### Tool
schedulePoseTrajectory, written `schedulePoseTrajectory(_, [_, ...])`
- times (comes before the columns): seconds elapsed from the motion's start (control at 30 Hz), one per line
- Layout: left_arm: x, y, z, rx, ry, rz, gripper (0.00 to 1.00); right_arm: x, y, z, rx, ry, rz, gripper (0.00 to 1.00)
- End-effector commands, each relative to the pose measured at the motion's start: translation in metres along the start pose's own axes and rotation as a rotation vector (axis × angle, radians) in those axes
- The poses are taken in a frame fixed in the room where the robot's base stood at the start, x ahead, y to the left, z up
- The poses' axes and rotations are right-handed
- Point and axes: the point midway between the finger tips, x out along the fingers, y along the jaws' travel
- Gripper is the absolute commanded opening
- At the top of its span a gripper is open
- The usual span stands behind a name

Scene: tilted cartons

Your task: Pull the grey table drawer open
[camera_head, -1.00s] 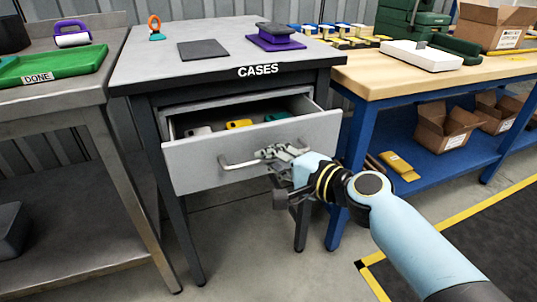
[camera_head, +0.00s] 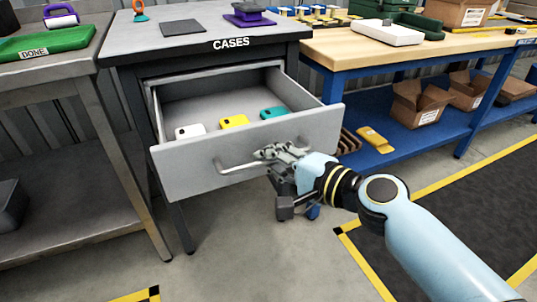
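The grey drawer (camera_head: 190,172) of the table labelled CASES is pulled well out. White, yellow and teal cases lie in a row inside it. A silver bar handle (camera_head: 233,167) runs across its front. My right gripper (camera_head: 272,153) is at the right part of the handle, with its fingers at the bar. The fingers look closed around the bar, though the grip is partly hidden by the gripper itself. My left gripper is not in view.
The grey tabletop (camera_head: 220,43) carries a dark flat pad, a purple item and an orange item. A metal bench (camera_head: 50,75) stands at left, a blue wooden-topped bench (camera_head: 345,42) at right. Clear floor (camera_head: 230,250) lies in front of the drawer.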

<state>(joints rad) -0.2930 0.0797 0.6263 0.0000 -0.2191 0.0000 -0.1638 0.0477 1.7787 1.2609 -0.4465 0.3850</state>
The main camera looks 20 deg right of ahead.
Motion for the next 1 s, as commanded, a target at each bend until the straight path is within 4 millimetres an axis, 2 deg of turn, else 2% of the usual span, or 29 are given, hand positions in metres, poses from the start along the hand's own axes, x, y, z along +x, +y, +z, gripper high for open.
schedulePoseTrajectory(0.27, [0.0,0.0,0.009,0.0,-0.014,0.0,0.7,-0.001,0.004,0.0,-0.004,0.001,0.006,0.0])
schedulePoseTrajectory(0.3, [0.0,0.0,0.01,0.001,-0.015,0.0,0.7,-0.001,0.004,0.0,-0.004,0.001,0.007,0.08])
schedulePoseTrajectory(0.5, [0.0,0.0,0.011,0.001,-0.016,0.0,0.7,0.0,0.002,0.0,-0.002,0.001,0.004,0.34])
schedulePoseTrajectory(0.83, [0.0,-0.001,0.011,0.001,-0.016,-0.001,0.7,-0.004,0.001,0.0,-0.001,0.001,0.002,0.34])
schedulePoseTrajectory(1.0, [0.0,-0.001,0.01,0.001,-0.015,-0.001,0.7,-0.031,0.002,0.0,-0.004,0.001,0.005,0.34])
